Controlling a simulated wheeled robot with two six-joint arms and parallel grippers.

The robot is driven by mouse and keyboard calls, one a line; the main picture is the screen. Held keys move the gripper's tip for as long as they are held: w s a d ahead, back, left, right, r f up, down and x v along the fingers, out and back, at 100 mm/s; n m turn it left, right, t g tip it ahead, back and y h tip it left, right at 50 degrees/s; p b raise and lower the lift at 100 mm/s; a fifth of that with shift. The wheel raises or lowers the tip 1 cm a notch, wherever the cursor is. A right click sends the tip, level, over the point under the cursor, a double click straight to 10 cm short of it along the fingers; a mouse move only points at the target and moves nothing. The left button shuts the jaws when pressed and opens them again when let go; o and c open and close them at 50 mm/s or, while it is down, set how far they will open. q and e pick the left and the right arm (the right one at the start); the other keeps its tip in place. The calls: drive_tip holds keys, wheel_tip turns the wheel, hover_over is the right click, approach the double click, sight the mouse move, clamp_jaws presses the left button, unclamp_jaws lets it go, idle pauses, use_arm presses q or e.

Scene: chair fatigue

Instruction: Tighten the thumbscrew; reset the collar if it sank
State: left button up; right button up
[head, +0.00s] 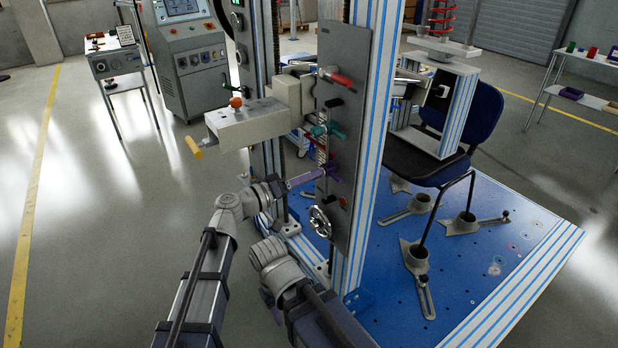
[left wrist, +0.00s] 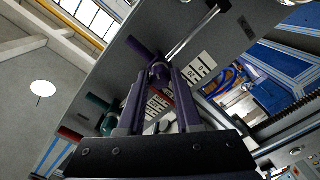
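A purple screw handle (head: 331,171) sticks out of the tall grey plate, below a teal handle (head: 327,130) and a red handle (head: 338,78). My left gripper (head: 322,173) reaches it from the left. In the left wrist view the two dark purple fingers close in on both sides of the handle's round end (left wrist: 159,72), with no clear gap. My right gripper (head: 268,301) hangs low in front of the plate, mostly hidden by its own wrist, so its fingers cannot be judged. I cannot make out a separate collar.
A handwheel (head: 320,221) sits on the plate below the purple handle. A grey block with an orange knob (head: 236,102) and yellow handle (head: 194,147) juts out above my left arm. The blue-seated chair (head: 478,118) stands behind the post on the blue base (head: 480,265). Floor at left is clear.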

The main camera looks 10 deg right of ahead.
use_arm(q)
drive_tip(key=o, duration=0.4)
drive_tip(key=shift+a, duration=0.1)
drive_tip(key=v, duration=0.7)
drive_tip(key=shift+s+a, duration=0.15)
drive_tip(key=shift+a, duration=0.15)
